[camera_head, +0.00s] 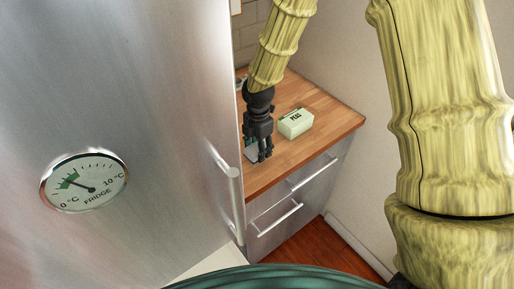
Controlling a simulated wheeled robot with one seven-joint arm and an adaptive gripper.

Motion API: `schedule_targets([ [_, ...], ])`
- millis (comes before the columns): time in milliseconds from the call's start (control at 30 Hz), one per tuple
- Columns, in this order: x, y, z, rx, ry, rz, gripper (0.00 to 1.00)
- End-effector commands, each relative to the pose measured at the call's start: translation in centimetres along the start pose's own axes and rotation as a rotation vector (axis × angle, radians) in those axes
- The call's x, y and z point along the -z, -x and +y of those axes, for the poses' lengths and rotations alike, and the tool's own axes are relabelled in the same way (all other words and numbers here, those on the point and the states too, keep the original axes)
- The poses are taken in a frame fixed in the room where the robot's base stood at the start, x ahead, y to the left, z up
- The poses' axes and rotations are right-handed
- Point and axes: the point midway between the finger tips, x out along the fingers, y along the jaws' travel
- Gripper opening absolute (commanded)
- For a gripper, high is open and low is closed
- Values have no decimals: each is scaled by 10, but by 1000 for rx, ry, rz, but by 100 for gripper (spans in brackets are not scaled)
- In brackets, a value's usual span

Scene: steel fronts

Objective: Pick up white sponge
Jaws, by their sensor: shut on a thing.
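My gripper (264,157) points down over the wooden counter, close to the fridge's right edge. It is shut on a small pale thing with a darker teal part (250,153), at the left of its fingers. The fingers and the fridge edge hide much of this thing. It is too small and covered to tell for sure that it is the white sponge. I cannot tell whether it touches the counter.
A pale green box (296,124) with dark lettering stands on the wooden counter (335,122), just right of my gripper. The steel fridge (130,120) fills the left, with its handle (227,170). Drawers with bar handles (278,218) lie below the counter. A wall bounds the right.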

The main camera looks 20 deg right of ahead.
Motion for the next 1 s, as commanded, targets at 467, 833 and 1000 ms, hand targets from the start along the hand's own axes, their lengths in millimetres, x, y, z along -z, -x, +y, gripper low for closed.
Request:
schedule_targets([
  [467,55,8,-84,-2,3,-1,28],
  [833,72,12,-110,-2,1,-1,28],
  [1000,72,13,-111,-2,1,-1,28],
])
